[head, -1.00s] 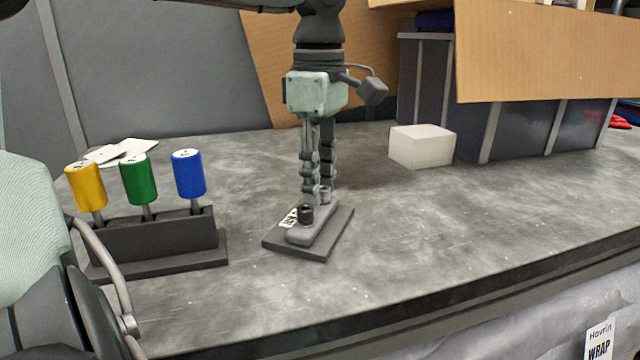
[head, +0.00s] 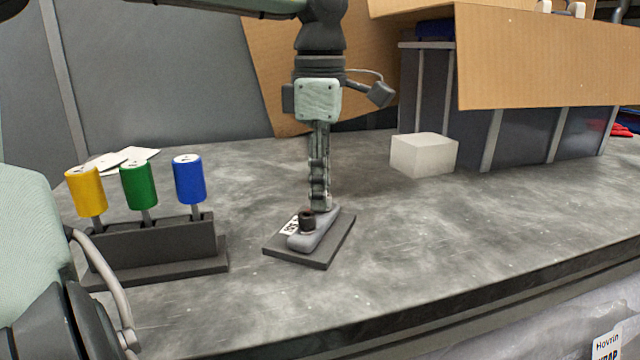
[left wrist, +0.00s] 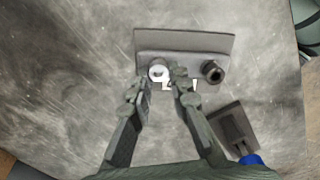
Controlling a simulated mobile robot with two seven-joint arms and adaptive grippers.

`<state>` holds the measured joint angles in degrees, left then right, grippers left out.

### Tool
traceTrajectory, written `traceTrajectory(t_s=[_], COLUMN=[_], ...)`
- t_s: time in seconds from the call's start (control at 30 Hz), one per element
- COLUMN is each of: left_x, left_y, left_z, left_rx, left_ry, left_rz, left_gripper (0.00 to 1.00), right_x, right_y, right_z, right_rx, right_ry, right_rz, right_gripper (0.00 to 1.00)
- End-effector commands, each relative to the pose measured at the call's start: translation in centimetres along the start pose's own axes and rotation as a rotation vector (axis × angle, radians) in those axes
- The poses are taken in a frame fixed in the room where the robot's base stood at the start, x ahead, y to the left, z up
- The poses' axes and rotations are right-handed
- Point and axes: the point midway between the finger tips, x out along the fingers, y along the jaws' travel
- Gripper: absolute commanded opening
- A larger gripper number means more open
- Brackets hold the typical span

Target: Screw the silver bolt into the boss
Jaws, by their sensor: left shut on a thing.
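My left gripper (head: 319,200) points straight down over a dark base plate (head: 288,256) on the bench. A rounded grey raised block (head: 318,236), which seems to carry the boss, lies on the plate. In the left wrist view the silver bolt (left wrist: 158,71) stands between the tips of the left gripper (left wrist: 160,80), which is shut on it. In the head view the fingers hide the bolt. The boss itself cannot be made out under it. A dark bolt (head: 306,219) stands at the block's near end; it also shows in the left wrist view (left wrist: 212,72). My right gripper is not seen.
A dark rack (head: 150,246) holds yellow (head: 86,192), green (head: 138,185) and blue (head: 189,180) handled tools left of the plate. The bench right of the plate is clear.

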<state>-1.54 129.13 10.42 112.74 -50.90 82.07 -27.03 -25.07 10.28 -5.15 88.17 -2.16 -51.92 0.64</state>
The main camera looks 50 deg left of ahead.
Motion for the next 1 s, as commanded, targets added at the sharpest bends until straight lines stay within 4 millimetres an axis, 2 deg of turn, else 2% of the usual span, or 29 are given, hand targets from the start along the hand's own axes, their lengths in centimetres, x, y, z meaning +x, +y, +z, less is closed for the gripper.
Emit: traceTrajectory(t_s=[0.03,0.23,0.6,0.83,0.93,0.97,1.0], left_x=[-0.5,-0.3,-0.2,-0.3,0.0,0.0,0.0], left_y=[0.0,0.2,0.2,0.4,0.4,0.4,0.4], left_z=[0.1,0.1,0.1,0.2,0.2,0.2,0.2], left_rx=[0.063,0.298,0.354,0.651,0.66,0.659,0.658], left_ry=[-0.004,-0.004,-0.003,-0.004,-0.002,-0.002,-0.002], left_rz=[-0.004,-0.002,-0.001,-0.002,0.0,0.0,0.0], left_gripper=[0.0,0.0,0.0,0.0,0.0,0.19,0.24], right_x=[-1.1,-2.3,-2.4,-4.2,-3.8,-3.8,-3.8], right_y=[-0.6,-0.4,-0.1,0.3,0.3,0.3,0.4], right_z=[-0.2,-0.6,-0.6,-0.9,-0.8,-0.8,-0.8], right_rx=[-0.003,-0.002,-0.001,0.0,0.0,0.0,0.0], right_ry=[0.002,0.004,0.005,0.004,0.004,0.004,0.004], right_rz=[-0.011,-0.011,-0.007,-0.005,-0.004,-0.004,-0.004], right_gripper=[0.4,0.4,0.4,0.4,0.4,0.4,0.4])
